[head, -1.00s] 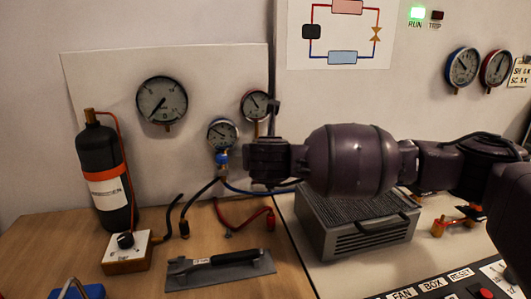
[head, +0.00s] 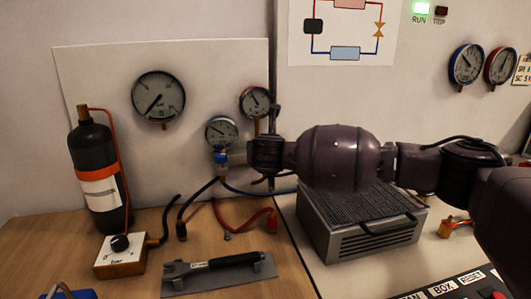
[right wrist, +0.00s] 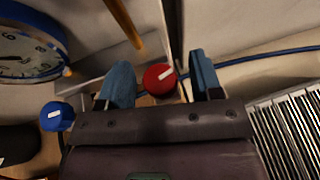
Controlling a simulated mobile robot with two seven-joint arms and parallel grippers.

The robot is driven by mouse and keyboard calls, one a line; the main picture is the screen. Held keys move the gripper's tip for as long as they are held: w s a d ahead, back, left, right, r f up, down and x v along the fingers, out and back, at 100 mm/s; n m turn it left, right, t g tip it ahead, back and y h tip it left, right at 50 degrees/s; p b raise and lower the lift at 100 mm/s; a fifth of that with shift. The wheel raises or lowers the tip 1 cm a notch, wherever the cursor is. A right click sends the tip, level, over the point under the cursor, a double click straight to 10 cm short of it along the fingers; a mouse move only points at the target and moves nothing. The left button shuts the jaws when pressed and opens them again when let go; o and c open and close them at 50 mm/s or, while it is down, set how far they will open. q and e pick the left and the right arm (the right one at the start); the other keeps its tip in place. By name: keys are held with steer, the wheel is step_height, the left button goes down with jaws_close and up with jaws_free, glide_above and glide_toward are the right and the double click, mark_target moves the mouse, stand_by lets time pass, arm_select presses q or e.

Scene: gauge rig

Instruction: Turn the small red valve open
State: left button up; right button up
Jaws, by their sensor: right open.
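The small red valve (right wrist: 160,79) is a round red knob with a white bar across its top, seen in the right wrist view. My right gripper (right wrist: 162,82) is open, with one blue-grey finger on each side of the knob. I cannot tell whether either finger touches it. In the head view my right gripper (head: 264,153) is in front of the gauge board and hides the red valve. A blue valve (right wrist: 57,116) with a white bar sits left of the fingers; it also shows in the head view (head: 221,159). My left gripper is not in view.
Two gauges (head: 221,131) (head: 255,101) sit close to my right gripper. A grey vented box (head: 360,225) stands below my right arm. Hoses (head: 245,219) lie on the bench, and a black bottle (head: 97,180) stands at left.

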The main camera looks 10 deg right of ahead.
steer(key=shift+w, duration=0.1)
steer(key=c, duration=0.9)
steer(key=shift+f+n+y, duration=0.15)
steer(key=shift+n+y, duration=0.25)
steer(key=shift+y, duration=0.1)
steer(key=shift+n+y+b, duration=0.35)
steer(key=shift+n+y, duration=0.75)
steer(key=shift+y, duration=0.2)
steer(key=shift+n+y, duration=0.9)
steer(key=shift+y, duration=0.1)
steer(key=shift+n+y+b, duration=0.3)
steer(key=shift+n+y, duration=0.3)
steer(key=shift+y, duration=0.1)
